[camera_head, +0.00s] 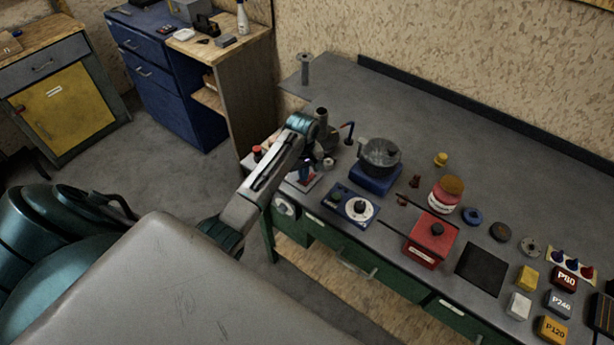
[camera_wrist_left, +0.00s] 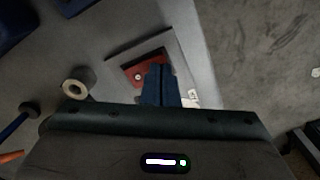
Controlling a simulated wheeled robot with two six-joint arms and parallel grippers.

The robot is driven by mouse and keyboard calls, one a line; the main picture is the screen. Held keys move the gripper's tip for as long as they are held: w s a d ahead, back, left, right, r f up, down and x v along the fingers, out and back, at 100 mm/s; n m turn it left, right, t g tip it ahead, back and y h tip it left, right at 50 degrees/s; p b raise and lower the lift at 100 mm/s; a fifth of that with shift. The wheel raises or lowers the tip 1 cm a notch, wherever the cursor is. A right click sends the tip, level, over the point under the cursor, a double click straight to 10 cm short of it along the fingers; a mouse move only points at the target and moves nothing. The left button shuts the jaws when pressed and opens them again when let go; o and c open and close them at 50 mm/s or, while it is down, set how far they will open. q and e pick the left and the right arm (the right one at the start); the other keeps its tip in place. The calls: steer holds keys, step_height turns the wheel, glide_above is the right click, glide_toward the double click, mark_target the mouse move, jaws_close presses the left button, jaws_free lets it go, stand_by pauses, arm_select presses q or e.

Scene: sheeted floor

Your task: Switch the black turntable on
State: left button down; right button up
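My left gripper (camera_head: 305,168) reaches over the left end of the grey bench, pointing down at a small plate with a red panel (camera_head: 306,183). In the left wrist view, its blue fingers (camera_wrist_left: 160,84) are together with nothing seen between them. They cover part of the red panel (camera_wrist_left: 139,72), which carries a small white round part and sits on a grey base. I cannot firmly tell a black turntable here; a blue box with a white dial and black knob (camera_head: 359,208) stands to the right of the gripper. My right gripper is not in view.
A glass-like pot (camera_head: 381,152) on a blue base, a red box with a black knob (camera_head: 431,240), a dark square mat (camera_head: 482,268) and several small blocks stand to the right. A metal ring (camera_wrist_left: 78,83) lies close to the gripper. The bench's front edge is near.

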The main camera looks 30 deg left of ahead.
arm_select(q)
steer(key=shift+r+p, duration=0.8)
steer(key=shift+r, duration=2.65)
